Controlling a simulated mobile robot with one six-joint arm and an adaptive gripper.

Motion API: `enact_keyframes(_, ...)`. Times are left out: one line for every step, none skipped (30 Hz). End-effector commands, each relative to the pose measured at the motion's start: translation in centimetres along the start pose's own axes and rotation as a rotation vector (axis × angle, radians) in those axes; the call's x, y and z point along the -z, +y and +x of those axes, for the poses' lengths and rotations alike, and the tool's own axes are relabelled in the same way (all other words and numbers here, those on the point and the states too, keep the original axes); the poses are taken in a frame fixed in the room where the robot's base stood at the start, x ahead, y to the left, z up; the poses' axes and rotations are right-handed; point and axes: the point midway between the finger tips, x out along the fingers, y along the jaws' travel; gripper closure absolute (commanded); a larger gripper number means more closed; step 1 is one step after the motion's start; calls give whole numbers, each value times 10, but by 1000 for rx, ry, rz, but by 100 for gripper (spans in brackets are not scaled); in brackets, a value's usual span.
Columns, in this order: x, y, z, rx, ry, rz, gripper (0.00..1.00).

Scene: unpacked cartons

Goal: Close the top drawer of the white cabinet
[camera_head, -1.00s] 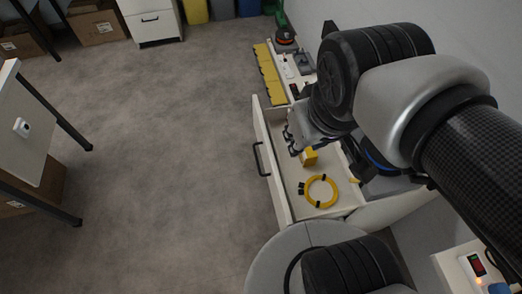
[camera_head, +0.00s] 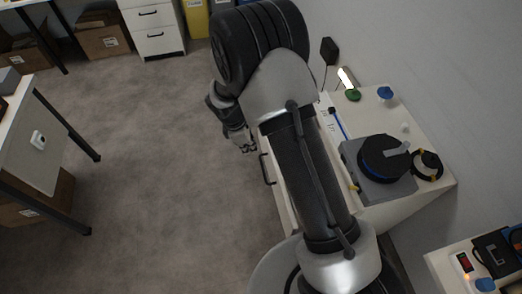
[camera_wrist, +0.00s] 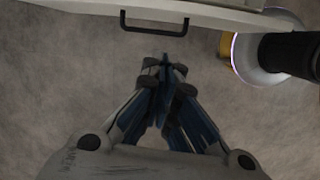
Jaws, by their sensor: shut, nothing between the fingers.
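The white cabinet (camera_head: 425,187) stands along the right wall. Its drawer front (camera_head: 281,205) shows as a pale strip with a black bar handle (camera_head: 267,170), left of my arm. My arm covers the drawer's inside, so I cannot see how far it stands out now. My gripper (camera_head: 247,146) is on the floor side of the front, beyond the handle, shut and empty. In the wrist view the drawer front (camera_wrist: 230,14) crosses the top with its handle (camera_wrist: 154,20). My shut fingertips (camera_wrist: 165,64) point at the front, just below the handle in the picture, apart from it.
On the cabinet top are a grey device with a black disc (camera_head: 384,158), a black and yellow round item (camera_head: 428,164) and a blue cap (camera_head: 386,92). A table (camera_head: 40,140) stands at the left. Another white drawer unit (camera_head: 156,40) is at the back. The floor between is clear.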

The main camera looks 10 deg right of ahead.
Motion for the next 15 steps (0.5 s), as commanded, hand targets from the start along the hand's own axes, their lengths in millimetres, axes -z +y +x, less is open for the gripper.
enact_keyframes(5,-2,13,12,-7,-40,100)
enact_keyframes(8,-3,20,15,-10,-61,100)
enact_keyframes(10,-4,26,18,-12,-84,100)
enact_keyframes(12,-4,30,20,-14,-97,100)
enact_keyframes(13,-4,33,21,-14,-106,100)
enact_keyframes(15,-5,37,22,-15,-116,100)
enact_keyframes(15,-5,40,23,-15,-120,100)
enact_keyframes(15,-5,42,23,-15,-122,100)
enact_keyframes(16,-5,46,23,-15,-123,100)
enact_keyframes(15,-5,49,23,-15,-123,100)
enact_keyframes(15,-6,53,24,-16,-122,100)
enact_keyframes(15,-6,60,25,-16,-121,100)
enact_keyframes(14,-6,66,26,-17,-121,100)
enact_keyframes(14,-7,72,26,-16,-120,100)
enact_keyframes(14,-7,80,26,-16,-120,100)
